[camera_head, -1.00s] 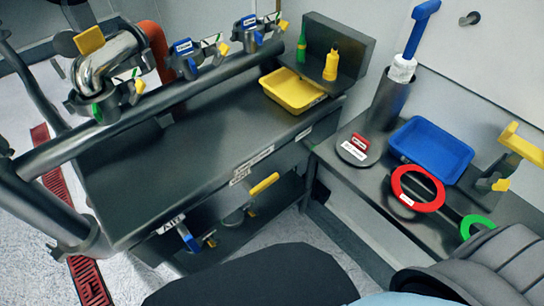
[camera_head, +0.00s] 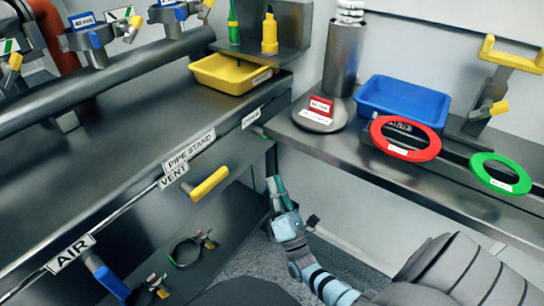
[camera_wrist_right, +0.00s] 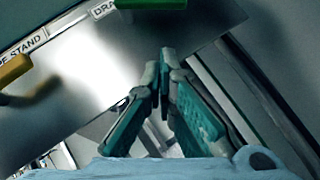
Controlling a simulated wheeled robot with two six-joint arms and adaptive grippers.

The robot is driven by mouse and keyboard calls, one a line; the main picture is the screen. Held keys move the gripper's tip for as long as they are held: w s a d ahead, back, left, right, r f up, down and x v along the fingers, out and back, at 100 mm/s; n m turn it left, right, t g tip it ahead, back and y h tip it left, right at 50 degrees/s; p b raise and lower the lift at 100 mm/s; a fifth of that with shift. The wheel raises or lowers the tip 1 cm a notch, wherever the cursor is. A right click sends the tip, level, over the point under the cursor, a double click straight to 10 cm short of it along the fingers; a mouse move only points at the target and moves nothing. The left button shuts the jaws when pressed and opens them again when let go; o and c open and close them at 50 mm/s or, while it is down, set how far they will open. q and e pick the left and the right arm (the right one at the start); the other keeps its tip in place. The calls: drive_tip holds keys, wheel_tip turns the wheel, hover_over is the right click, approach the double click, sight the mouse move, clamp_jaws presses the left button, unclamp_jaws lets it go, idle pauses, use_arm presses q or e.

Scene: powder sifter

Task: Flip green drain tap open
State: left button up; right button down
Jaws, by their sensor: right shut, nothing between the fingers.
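The green drain tap shows in the right wrist view as a green handle (camera_wrist_right: 150,4) cut off by the top edge, next to a partly visible drain label (camera_wrist_right: 104,9). In the head view the small label (camera_head: 251,118) is at the bench's right front corner; the tap is hard to make out there. My right gripper (camera_head: 274,184) is below that corner, pointing up; its teal fingers (camera_wrist_right: 164,52) are shut and empty, apart from the green handle. My left gripper is not in view.
On the same front panel are a yellow vent handle (camera_head: 210,183) and a blue air handle (camera_head: 108,278). The right bench (camera_head: 350,145) carries a blue tray (camera_head: 403,101), a red ring (camera_head: 405,150) and a green ring (camera_head: 500,183). A gap separates the benches.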

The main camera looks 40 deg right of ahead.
drive_tip(key=x, duration=0.5)
drive_tip(key=shift+w+d+r, duration=0.15)
drive_tip(key=shift+w+r, duration=0.1)
drive_tip(key=shift+r, duration=0.05)
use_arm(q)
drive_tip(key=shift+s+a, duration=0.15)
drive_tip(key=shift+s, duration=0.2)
use_arm(e)
drive_tip(key=d+r, duration=0.2)
drive_tip(key=shift+w+r, duration=0.25)
drive_tip(key=shift+r, duration=0.15)
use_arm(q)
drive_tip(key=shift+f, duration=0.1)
